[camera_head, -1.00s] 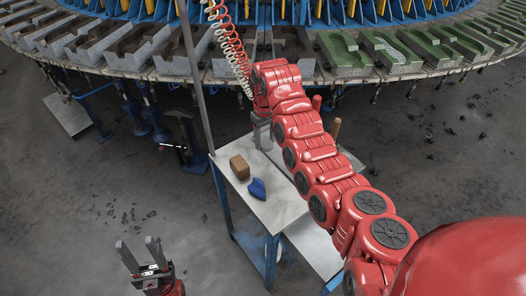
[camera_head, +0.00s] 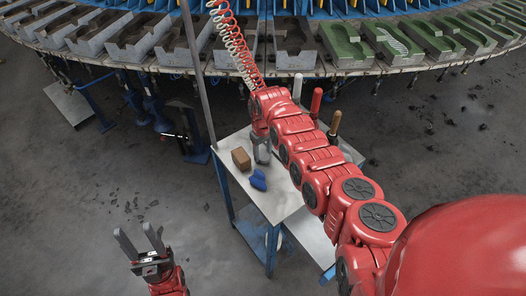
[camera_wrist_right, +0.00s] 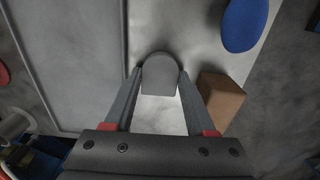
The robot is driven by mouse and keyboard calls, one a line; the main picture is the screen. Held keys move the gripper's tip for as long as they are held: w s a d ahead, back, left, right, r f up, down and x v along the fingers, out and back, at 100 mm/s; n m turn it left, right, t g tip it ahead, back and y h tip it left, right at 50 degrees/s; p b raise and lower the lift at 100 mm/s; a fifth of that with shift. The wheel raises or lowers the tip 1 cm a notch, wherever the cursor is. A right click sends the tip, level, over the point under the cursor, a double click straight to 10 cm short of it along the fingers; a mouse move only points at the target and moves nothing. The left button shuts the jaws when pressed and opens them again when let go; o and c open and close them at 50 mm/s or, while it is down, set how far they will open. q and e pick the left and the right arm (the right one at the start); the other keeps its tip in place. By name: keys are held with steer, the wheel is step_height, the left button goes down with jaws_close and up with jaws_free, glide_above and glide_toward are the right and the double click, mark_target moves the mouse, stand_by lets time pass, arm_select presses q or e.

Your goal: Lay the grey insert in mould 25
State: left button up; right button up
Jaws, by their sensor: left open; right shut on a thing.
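My right gripper (camera_wrist_right: 160,80) is shut on the grey insert (camera_wrist_right: 159,72), a rounded grey piece between its fingertips in the right wrist view. In the head view this gripper (camera_head: 262,152) is low at the side table, beside the brown block; the arm partly hides it. I cannot tell whether the insert touches the table top. My left gripper (camera_head: 139,240) is open and empty over the floor at lower left. Several moulds stand along the rotary table's rim, grey ones (camera_head: 110,32) and green ones (camera_head: 390,42). No numbers are readable, so I cannot tell which is mould 25.
The metal side table (camera_head: 278,205) bears a brown block (camera_head: 241,158) and a blue piece (camera_head: 258,180); both show in the right wrist view. Handled tools (camera_head: 334,126) stand behind my right arm. A thin post (camera_head: 196,80) and coiled hoses (camera_head: 232,45) rise near the rim.

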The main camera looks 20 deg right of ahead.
steer(key=shift+f, duration=0.1)
steer(key=shift+f, duration=0.15)
steer(key=o, duration=1)
